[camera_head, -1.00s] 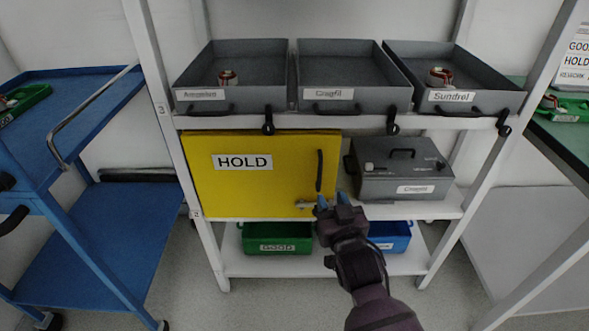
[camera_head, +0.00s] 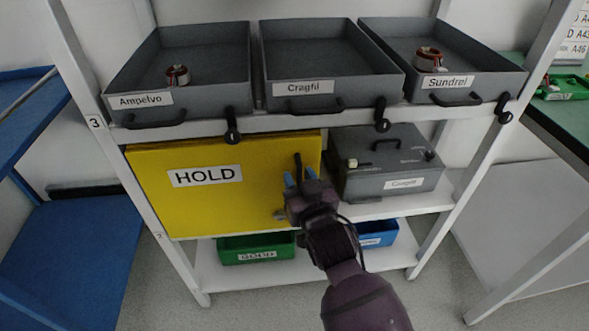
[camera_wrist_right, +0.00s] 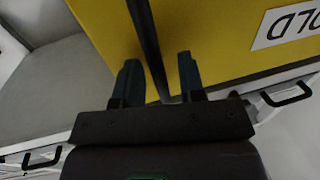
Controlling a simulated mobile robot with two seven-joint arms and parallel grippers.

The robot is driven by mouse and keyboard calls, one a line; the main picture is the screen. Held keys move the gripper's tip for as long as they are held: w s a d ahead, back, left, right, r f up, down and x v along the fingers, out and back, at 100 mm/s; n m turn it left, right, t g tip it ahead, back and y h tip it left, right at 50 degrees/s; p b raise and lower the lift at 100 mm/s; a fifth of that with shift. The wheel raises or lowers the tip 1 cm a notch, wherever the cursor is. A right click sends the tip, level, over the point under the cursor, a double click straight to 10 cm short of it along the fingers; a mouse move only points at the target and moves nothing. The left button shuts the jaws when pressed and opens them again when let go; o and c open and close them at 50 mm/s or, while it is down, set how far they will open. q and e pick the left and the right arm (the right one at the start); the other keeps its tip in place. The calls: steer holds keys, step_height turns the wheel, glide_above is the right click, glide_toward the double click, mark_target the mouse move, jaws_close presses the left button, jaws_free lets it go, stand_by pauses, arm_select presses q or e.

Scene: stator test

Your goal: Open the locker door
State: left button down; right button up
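The yellow locker door (camera_head: 240,205) with a HOLD label fills the left of the middle shelf and looks shut. Its black upright bar handle (camera_head: 298,165) is near its right edge. A small metal latch (camera_head: 279,214) sits below the handle, partly hidden by my right gripper. My right gripper (camera_head: 298,181) is at the lower part of the handle. In the right wrist view its blue fingers (camera_wrist_right: 160,80) stand apart, with the handle (camera_wrist_right: 147,45) running between them. I see a gap beside the bar. My left gripper is out of view.
A grey box (camera_head: 385,185) stands right of the locker. Three grey trays, one of them the Cragfil tray (camera_head: 303,88), sit above, with black clips hanging from the shelf edge. A green bin (camera_head: 240,257) and a blue bin (camera_head: 385,239) are below.

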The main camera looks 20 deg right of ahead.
steer(key=shift+r, duration=0.15)
steer(key=shift+c, duration=0.5)
jaws_close()
